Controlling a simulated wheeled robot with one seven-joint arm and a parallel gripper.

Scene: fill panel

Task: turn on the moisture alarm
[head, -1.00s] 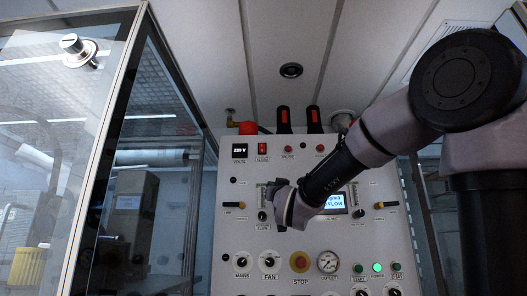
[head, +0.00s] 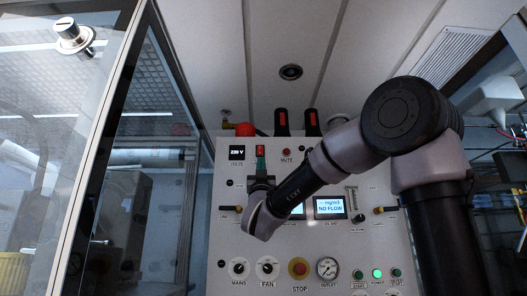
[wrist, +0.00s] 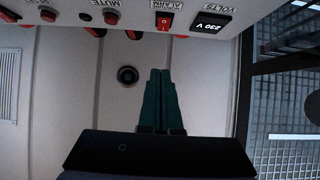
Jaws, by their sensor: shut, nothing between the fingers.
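The moisture alarm switch (head: 261,150) is a small red rocker near the top left of the white control panel (head: 222,262). In the wrist view the switch (wrist: 165,22) shows upside down at the top, with its label beside it. My gripper (head: 261,163) is shut and empty, its dark green fingers side by side. In the head view the fingertips overlap the area just below the switch and hide its label. In the wrist view my gripper (wrist: 160,72) points toward the switch, with a gap in the picture. I cannot tell whether they touch.
The 230 V volts display (head: 237,152) is left of the switch, and the red mute button (head: 286,153) is right of it. Red-black handles (head: 282,122) rise from the panel top. A glass-doored cabinet (head: 132,60) stands at the left.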

